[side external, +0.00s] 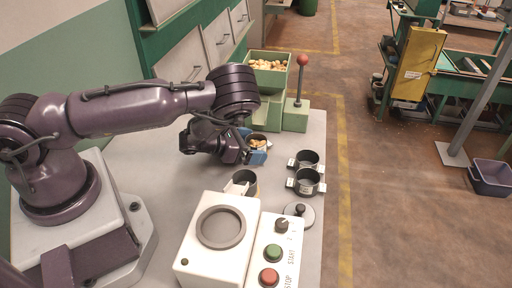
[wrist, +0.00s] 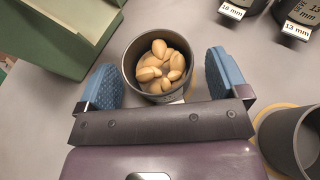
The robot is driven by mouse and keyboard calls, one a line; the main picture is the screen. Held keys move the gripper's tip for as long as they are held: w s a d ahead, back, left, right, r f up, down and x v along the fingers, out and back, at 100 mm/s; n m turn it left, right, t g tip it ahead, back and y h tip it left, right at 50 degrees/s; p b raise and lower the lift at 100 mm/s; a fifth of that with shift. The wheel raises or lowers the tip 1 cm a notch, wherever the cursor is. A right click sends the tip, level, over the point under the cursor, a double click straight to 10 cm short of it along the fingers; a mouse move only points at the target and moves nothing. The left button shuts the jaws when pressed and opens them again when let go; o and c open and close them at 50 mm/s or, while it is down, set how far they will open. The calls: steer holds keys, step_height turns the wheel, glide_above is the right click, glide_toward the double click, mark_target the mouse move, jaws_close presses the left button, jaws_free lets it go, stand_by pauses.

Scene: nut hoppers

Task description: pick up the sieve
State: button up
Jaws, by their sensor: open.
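Several round dark cups with white tabs look like the sieves. One cup (wrist: 130,63) holding pale nuts (wrist: 162,66) stands between my blue fingertips in the wrist view; it also shows in the side view (side external: 257,137). My gripper (wrist: 163,78) is open, with one finger on each side of this cup. Two labelled cups, 16 mm (wrist: 243,5) and 13 mm (wrist: 298,14), stand at the wrist view's top right. Another empty cup (wrist: 289,140) is at lower right.
A green hopper (side external: 268,80) with nuts and a red-knobbed lever (side external: 302,62) stand behind my gripper. The two labelled cups (side external: 307,181) are to the right. A white machine (side external: 218,240) and a button panel (side external: 273,253) are in front. Bare table lies left of the empty cup.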

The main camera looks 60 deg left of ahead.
steer(key=c, duration=1)
steer(key=shift+c, duration=0.5)
steer(key=shift+r, duration=0.1)
